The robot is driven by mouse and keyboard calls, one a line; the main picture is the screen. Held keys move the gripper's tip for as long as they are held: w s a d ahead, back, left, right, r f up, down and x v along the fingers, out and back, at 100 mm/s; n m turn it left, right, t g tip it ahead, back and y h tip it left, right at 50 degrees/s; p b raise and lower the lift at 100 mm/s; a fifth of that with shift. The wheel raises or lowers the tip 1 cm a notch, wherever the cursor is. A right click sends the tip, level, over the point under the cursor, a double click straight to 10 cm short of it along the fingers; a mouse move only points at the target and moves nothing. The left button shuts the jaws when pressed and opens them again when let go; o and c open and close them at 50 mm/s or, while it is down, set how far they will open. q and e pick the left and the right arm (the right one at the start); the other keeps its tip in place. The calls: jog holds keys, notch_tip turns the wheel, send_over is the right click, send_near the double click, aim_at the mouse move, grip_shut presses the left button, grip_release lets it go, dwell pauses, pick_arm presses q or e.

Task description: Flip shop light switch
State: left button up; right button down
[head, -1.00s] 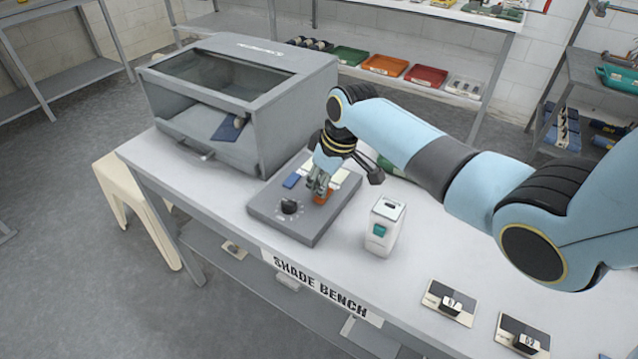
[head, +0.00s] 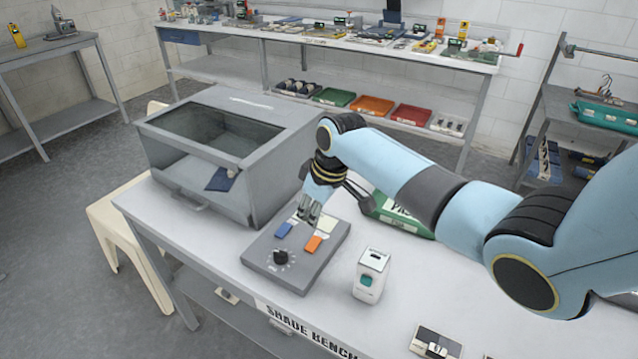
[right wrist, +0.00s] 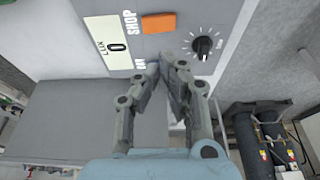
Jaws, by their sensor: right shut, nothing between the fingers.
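A grey control panel (head: 296,282) lies on the bench. It has an orange switch (head: 313,243), a blue switch (head: 284,230) and a black knob (head: 280,257). In the right wrist view the orange switch (right wrist: 158,22) has the word SHOP beside it, and the LUX display (right wrist: 108,42) reads 0. The knob (right wrist: 205,44) also shows there. My right gripper (head: 306,221) is shut and empty, above the panel beside the switches. In the right wrist view its fingertips (right wrist: 167,64) are apart from the orange switch and hide the blue one. My left gripper is out of view.
A grey box with a glass top (head: 225,135) stands left of the panel. A white device with a teal button (head: 371,275) stands to the right. A green item (head: 400,215) lies behind my right arm. Small labelled blocks (head: 436,342) are at the bench front.

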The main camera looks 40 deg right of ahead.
jog(key=v, duration=0.7)
jog(key=shift+s+a+r, duration=0.35)
jog(key=shift+s+a, duration=0.05)
jog(key=shift+s, duration=0.05)
